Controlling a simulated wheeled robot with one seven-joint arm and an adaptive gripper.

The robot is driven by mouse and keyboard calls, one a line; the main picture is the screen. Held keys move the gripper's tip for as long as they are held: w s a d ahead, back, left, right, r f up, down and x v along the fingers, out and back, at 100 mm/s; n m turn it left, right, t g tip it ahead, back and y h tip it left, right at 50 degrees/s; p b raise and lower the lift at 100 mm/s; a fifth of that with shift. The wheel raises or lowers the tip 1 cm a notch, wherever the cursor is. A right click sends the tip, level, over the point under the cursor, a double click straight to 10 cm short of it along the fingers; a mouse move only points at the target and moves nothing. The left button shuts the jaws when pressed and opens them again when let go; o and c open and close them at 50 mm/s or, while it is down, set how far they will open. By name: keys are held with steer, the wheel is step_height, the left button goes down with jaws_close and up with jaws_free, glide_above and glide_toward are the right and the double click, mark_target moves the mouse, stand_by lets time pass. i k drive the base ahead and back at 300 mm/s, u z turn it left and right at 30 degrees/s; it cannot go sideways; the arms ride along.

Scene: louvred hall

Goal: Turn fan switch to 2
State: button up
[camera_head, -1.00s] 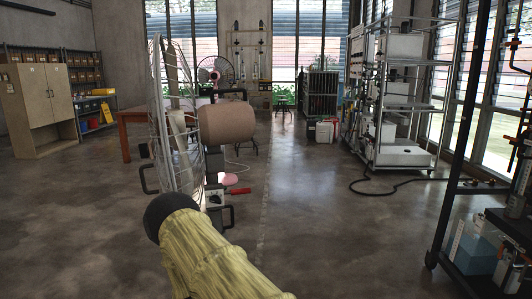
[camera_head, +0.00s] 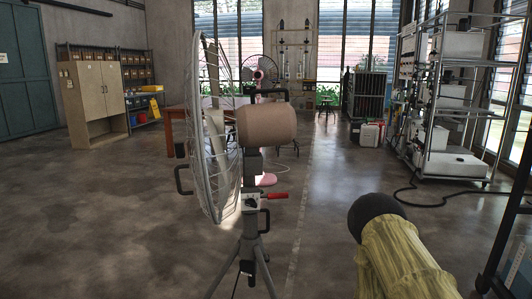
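A large caged fan (camera_head: 211,130) stands upright on a tripod (camera_head: 252,256), seen nearly edge-on, with a brown cylindrical motor (camera_head: 266,123) behind its cage. A small switch box (camera_head: 249,202) with a dark knob sits on the post below the motor. The knob's setting is too small to read. A part of my arm in a yellow sleeve with a black rounded end shows at the lower right, apart from the fan. My gripper is not in view.
A metal rack (camera_head: 447,105) with a black hose (camera_head: 425,203) on the floor stands at the right. A beige cabinet (camera_head: 93,97) and a green cabinet (camera_head: 25,75) stand at the left. A wooden table is behind the fan. The floor (camera_head: 110,220) left of the fan is clear.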

mark_target(250, 202)
steer(key=i, duration=0.85)
steer(key=u, duration=0.05)
